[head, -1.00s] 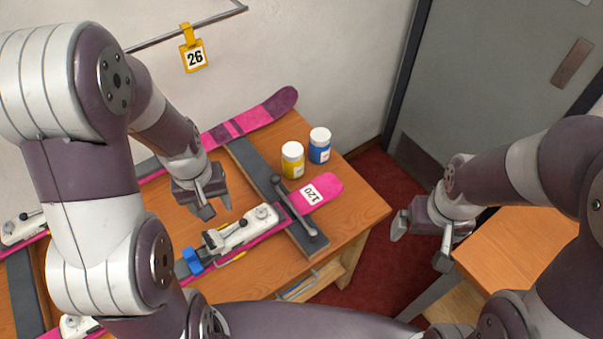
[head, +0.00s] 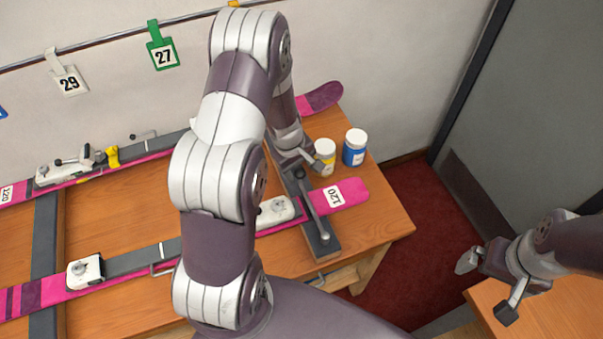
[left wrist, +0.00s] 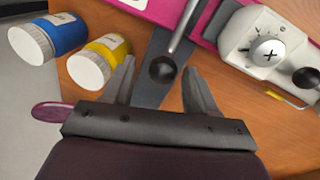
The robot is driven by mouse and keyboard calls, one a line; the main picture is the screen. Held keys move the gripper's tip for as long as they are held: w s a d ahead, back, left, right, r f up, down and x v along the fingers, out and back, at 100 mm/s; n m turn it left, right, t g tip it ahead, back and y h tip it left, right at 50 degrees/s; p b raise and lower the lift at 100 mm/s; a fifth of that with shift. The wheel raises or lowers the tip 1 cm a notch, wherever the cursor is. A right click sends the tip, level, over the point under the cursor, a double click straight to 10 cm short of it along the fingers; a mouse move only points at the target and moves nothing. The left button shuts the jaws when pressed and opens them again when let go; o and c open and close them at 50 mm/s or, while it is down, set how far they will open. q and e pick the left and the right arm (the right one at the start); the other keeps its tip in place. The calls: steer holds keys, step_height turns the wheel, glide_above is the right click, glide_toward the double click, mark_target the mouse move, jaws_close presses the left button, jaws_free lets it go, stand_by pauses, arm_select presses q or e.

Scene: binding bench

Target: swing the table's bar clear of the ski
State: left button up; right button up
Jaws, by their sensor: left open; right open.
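The bar (head: 310,202) is a grey rod on a dark rail of the table and lies across the near pink ski (head: 352,190) beside its 120 label. Its ball knob (left wrist: 163,68) is at the wall-side end. My left gripper (left wrist: 160,66) is open, with the knob in view between its fingertips; I cannot tell whether they touch it. In the head view my left arm partly hides this gripper (head: 310,162) and the ski's middle. My right gripper (head: 487,285) is open and empty, away at the right.
A yellow jar (head: 325,157) and a blue jar (head: 355,148) with white lids stand close to my left gripper. A white binding part (head: 275,210) sits on the near ski by the bar. Another pink ski (head: 322,97) lies along the wall. Numbered tags hang from the wall rail.

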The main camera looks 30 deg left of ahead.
arm_select(q)
steer(key=shift+w+d+f, duration=0.1)
steer(key=shift+f, duration=0.95)
steer(key=c, duration=0.3)
jaws_close()
